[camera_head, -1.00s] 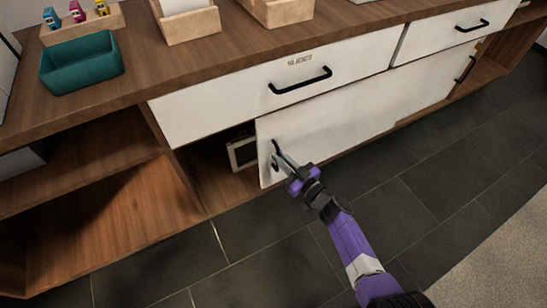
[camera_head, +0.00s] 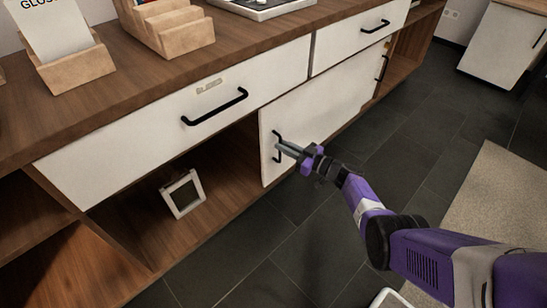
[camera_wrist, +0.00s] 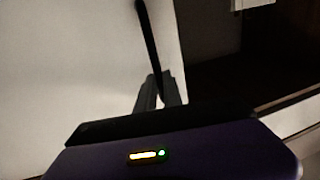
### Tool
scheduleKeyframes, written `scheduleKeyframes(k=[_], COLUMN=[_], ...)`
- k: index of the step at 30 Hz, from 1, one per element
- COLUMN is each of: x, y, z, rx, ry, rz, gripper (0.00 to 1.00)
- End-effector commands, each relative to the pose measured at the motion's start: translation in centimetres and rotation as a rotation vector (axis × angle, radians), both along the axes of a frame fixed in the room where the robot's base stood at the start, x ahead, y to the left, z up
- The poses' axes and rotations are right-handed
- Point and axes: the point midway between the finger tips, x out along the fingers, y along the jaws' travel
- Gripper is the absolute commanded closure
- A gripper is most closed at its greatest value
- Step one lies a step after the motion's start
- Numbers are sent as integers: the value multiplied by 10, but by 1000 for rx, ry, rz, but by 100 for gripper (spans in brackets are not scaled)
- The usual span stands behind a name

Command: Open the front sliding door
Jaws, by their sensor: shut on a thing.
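The front sliding door (camera_head: 335,105) is a white panel below the drawers. It stands slid to the right, with an open compartment to its left. Its black handle (camera_head: 277,146) is upright near the door's left edge. My gripper (camera_head: 281,146) is shut on this handle. In the wrist view the gripper fingers (camera_wrist: 159,92) close around the lower part of the dark handle (camera_wrist: 148,40), beside the door's white face (camera_wrist: 70,60). The exact contact between fingers and handle is dim there.
A small white-framed object (camera_head: 183,194) stands inside the open compartment. White drawers with black handles (camera_head: 215,107) sit above. Wooden holders (camera_head: 165,32) and a tray (camera_head: 262,8) rest on the countertop.

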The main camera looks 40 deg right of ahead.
Motion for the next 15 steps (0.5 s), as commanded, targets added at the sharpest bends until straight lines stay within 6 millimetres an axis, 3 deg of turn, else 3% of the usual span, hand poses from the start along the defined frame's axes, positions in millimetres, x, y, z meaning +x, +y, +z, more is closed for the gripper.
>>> scheduleKeyframes(k=[15], x=[0], y=[-8], z=[-2], rx=[0], ry=[4], rz=[-1], gripper=[100])
